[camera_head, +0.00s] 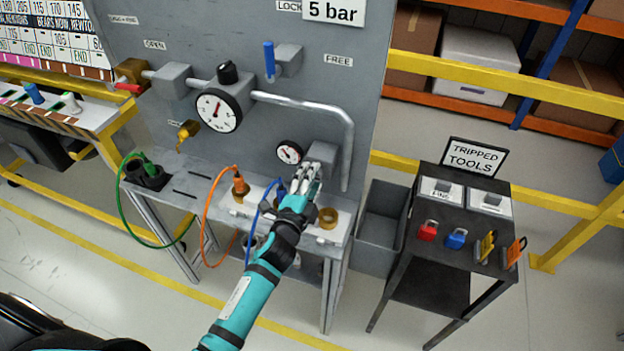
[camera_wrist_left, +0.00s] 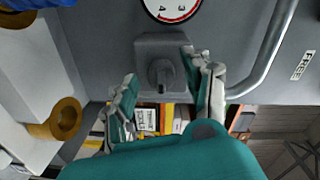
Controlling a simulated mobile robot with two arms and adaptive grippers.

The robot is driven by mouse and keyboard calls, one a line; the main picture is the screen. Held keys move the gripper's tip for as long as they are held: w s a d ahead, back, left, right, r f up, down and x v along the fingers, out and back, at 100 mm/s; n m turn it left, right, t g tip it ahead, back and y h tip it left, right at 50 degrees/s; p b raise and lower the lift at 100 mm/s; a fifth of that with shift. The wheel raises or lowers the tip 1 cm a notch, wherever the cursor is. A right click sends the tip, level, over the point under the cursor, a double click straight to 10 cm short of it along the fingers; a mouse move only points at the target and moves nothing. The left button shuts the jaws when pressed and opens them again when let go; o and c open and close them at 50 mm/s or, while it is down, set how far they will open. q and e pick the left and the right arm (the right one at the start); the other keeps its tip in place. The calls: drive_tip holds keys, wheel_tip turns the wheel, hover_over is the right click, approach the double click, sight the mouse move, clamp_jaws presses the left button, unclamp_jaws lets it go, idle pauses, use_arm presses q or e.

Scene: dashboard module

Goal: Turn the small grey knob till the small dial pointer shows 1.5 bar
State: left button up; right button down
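The small grey knob (camera_wrist_left: 160,73) sits on a grey block in the left wrist view; that block (camera_head: 322,154) also shows on the panel in the head view. My left gripper (camera_head: 306,176) is at the block and hides the knob there. In the left wrist view its fingers are spread, one on each side of the knob, with visible gaps; no grip on it shows. The small dial (camera_head: 289,152) is left of the block; its pointer is too small to read. Only its numbered edge shows in the left wrist view (camera_wrist_left: 172,9). My right gripper is not in view.
A bent pipe (camera_head: 347,140) runs down close to the right of the block. A larger gauge (camera_head: 217,110) is up left. Below are a bench with cables and a brass ring (camera_head: 328,218). A grey bin (camera_head: 383,222) and a dark "TRIPPED TOOLS" stand (camera_head: 462,215) are right.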

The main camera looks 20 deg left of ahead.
use_arm(q)
drive_tip(key=s, duration=1.2)
drive_tip(key=shift+a+r, duration=0.2)
drive_tip(key=shift+r, duration=0.1)
drive_tip(key=s+f+n+g, duration=0.2)
drive_tip(key=s+f+g, duration=0.1)
drive_tip(key=f, duration=0.7)
drive_tip(key=s+f+n+g, duration=0.2)
drive_tip(key=s+f, duration=0.2)
drive_tip(key=f, duration=0.6)
drive_tip(key=s+f+n+g, duration=0.2)
drive_tip(key=s+f+g, duration=0.1)
drive_tip(key=f, duration=0.8)
drive_tip(key=s+a+f+n+g, duration=0.2)
drive_tip(key=s+f, duration=0.4)
drive_tip(key=s, duration=0.3)
drive_tip(key=s+a+f+n+g, duration=0.1)
drive_tip(key=s+f+n+g, duration=0.1)
drive_tip(key=s+f, duration=0.5)
drive_tip(key=s+a+f+n+g+b, duration=0.1)
drive_tip(key=s+f+g, duration=0.3)
drive_tip(key=s, duration=0.8)
wheel_tip(320, 180, down, 2)
drive_tip(key=shift+s+a+f+n+y, duration=0.2)
drive_tip(key=shift+s+a+n+y, duration=0.15)
drive_tip(key=shift+a+n, duration=0.5)
